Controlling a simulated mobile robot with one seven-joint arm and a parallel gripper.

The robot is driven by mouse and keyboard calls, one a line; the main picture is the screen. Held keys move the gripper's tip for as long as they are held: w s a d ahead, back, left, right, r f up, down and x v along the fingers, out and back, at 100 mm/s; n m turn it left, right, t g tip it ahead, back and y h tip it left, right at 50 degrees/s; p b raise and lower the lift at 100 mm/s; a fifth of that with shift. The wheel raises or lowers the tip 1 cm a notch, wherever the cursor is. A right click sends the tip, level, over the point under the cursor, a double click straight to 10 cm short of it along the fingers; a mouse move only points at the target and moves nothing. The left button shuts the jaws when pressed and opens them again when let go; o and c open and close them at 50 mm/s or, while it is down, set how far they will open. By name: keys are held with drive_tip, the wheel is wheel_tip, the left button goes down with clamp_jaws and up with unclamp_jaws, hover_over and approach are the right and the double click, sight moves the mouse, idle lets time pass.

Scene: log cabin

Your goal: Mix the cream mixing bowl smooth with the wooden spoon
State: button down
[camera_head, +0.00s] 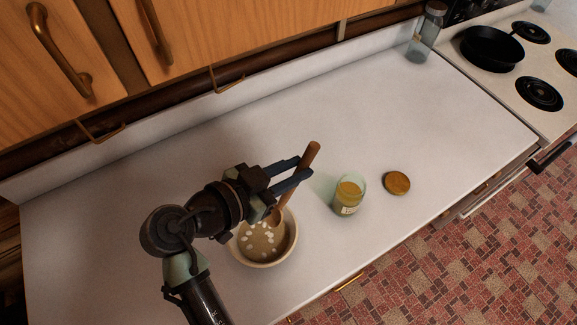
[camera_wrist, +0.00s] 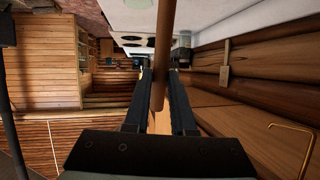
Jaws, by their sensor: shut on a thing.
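The cream mixing bowl (camera_head: 291,243) stands on the white counter in the head view, partly hidden by my arm. It holds a tan mixture (camera_head: 262,246) with several pale lumps on it. My gripper (camera_head: 304,167) is shut on the wooden spoon (camera_head: 313,152), above the bowl's far rim. The spoon is tilted, its handle end up to the right and its lower end down in the bowl at the mixture. In the wrist view, the spoon's handle (camera_wrist: 164,45) stands between the two fingers (camera_wrist: 160,88). The bowl is not seen in the wrist view.
An open glass jar (camera_head: 348,197) with yellow-brown contents stands right of the bowl, with a round brown lid (camera_head: 396,183) beside it. A clear jar (camera_head: 425,35) stands at the back near the stove, which bears a black pan (camera_head: 490,48). The counter (camera_head: 130,190) left of the bowl is clear.

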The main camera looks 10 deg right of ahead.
sight(281, 203)
drive_tip(key=shift+s+a+f+b, duration=0.15)
drive_tip(key=shift+a+f+b, duration=0.3)
drive_tip(key=shift+f+b, duration=0.6)
drive_tip(key=shift+s+a+f+b, duration=0.15)
drive_tip(key=shift+a+f+b, duration=0.35)
drive_tip(key=shift+f+b, duration=0.55)
drive_tip(key=shift+s+a+f+b, duration=0.15)
drive_tip(key=shift+a+f+b, duration=0.3)
drive_tip(key=shift+f+b, duration=0.6)
drive_tip(key=shift+d+f, duration=0.1)
drive_tip(key=shift+f, duration=0.1)
